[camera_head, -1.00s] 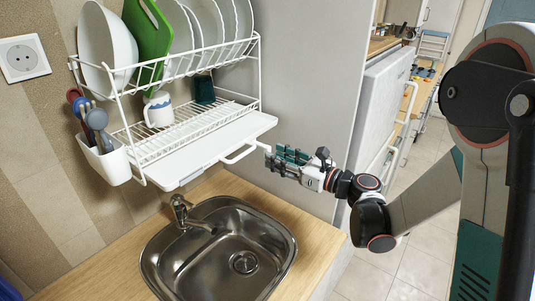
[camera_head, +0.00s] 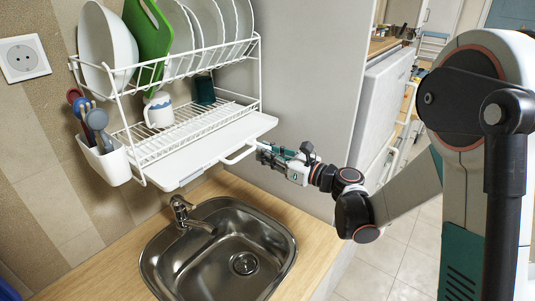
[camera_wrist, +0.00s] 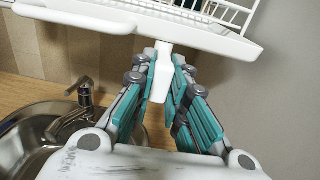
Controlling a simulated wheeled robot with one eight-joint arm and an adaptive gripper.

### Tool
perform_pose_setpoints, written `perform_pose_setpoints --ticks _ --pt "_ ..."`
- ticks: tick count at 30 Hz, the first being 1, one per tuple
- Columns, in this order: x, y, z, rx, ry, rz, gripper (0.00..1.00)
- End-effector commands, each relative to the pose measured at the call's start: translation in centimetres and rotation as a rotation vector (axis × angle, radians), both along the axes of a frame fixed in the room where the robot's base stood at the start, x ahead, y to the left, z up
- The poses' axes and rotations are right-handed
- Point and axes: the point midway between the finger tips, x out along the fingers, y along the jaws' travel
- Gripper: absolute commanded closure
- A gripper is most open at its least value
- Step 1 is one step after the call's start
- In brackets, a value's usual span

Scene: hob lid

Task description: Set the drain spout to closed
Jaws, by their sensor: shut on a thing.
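The drain spout (camera_wrist: 161,76) is a white, flat, tongue-like piece hanging from the edge of the white drip tray (camera_head: 205,160). In the wrist view it lies between the teal-padded fingers of my gripper (camera_head: 264,153), which are shut on it. In the head view my gripper reaches in from the right, at the right end of the tray's front. The fingers hide most of the spout there. A white bar-like handle (camera_head: 237,158) runs along the tray front just left of my gripper.
A white wire rack (camera_head: 190,60) with plates, a green board (camera_head: 148,40) and a mug (camera_head: 158,110) stands above the tray. A steel sink (camera_head: 215,265) with a tap (camera_head: 182,212) lies below. A grey wall panel (camera_head: 310,70) is close behind my gripper.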

Motion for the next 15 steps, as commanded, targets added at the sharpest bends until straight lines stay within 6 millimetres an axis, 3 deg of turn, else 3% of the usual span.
perform_pose_setpoints --ticks 15 --pt "1.3 -0.7 -0.1 0.0 0.0 0.239 1.0"
